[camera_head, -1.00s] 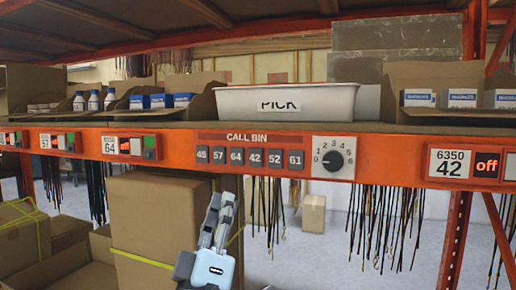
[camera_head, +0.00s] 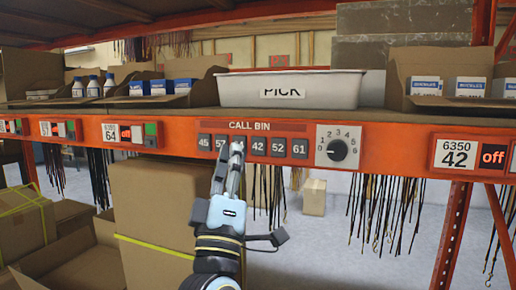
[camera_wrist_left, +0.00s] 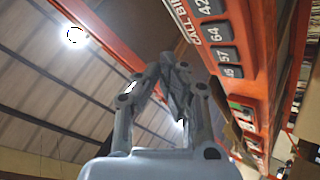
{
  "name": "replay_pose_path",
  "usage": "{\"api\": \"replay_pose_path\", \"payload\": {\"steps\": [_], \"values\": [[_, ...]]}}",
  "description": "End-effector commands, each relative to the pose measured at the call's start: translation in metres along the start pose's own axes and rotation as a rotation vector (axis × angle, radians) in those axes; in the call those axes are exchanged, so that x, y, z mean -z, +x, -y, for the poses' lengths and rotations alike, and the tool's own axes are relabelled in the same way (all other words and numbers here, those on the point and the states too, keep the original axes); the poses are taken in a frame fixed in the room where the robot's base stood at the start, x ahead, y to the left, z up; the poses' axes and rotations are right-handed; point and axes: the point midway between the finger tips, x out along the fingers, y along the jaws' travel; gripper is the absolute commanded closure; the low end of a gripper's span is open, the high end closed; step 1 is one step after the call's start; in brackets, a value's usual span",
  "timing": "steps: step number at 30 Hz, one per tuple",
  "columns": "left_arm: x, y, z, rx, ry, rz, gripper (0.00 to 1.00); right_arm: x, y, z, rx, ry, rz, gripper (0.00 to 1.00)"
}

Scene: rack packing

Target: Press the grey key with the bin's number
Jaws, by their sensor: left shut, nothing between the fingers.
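The grey keys sit in a row on the orange beam under the words CALL BIN (camera_head: 249,126): key 45 (camera_head: 204,142), key 57 (camera_head: 218,146), key 42 (camera_head: 259,147), key 52 (camera_head: 279,147) and key 61 (camera_head: 299,149). Key 64 is hidden behind my left gripper (camera_head: 237,148) in the head view, but shows in the wrist view (camera_wrist_left: 213,32). My left gripper is shut and empty, fingers pointing up, its tips in front of the row. I cannot tell whether it touches a key. A label (camera_head: 458,154) reads 6350 42. My right gripper is not in view.
A white PICK tote (camera_head: 235,90) stands on the shelf above the keys. A round dial (camera_head: 337,150) is right of the row, and an off display (camera_head: 493,156) is beside the 42 label. Cords hang below the beam. A cardboard box (camera_head: 150,210) stands below left.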

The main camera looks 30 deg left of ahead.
Motion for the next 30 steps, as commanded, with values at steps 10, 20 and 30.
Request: {"api": "replay_pose_path", "payload": {"steps": [10, 20, 30], "values": [[-0.024, 0.032, 0.025, -0.001, 0.000, 0.001, 1.00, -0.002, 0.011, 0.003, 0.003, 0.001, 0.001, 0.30], [-0.030, 0.042, 0.031, 0.001, 0.001, 0.001, 1.00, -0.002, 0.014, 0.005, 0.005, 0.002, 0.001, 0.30], [-0.030, 0.042, 0.031, 0.000, 0.001, 0.001, 1.00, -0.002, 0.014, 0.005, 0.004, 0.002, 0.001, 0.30]]}}
